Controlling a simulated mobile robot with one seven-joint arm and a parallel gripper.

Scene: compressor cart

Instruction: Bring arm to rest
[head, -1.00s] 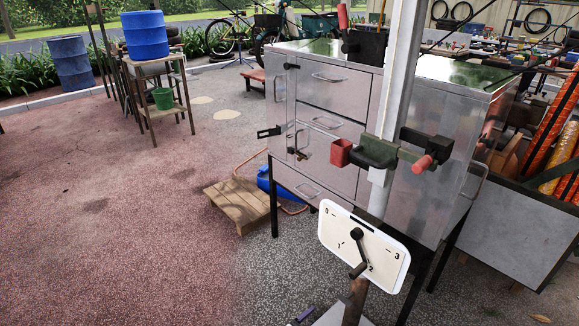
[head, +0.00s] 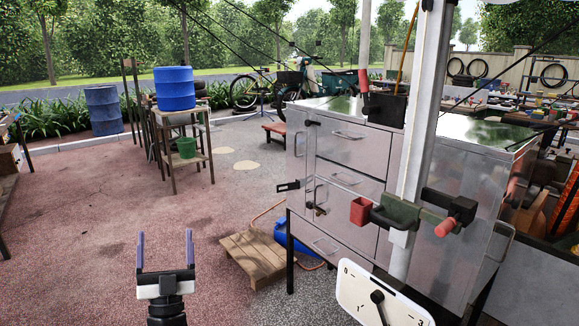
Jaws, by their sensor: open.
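My gripper (head: 140,251) shows at the lower left of the head view. Its two purple-grey fingers point upward and stand wide apart, with nothing between them. It is over the reddish ground, apart from every object. The metal drawer cabinet (head: 345,150) of the cart stands to its right.
A wooden pallet (head: 253,258) and a blue container (head: 290,242) lie right of my gripper. A white post (head: 420,130) with a clamp (head: 398,213) and a white dial plate (head: 365,290) stand at the right. A blue barrel (head: 175,88) rests on a wooden stand (head: 183,145). The ground at left centre is open.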

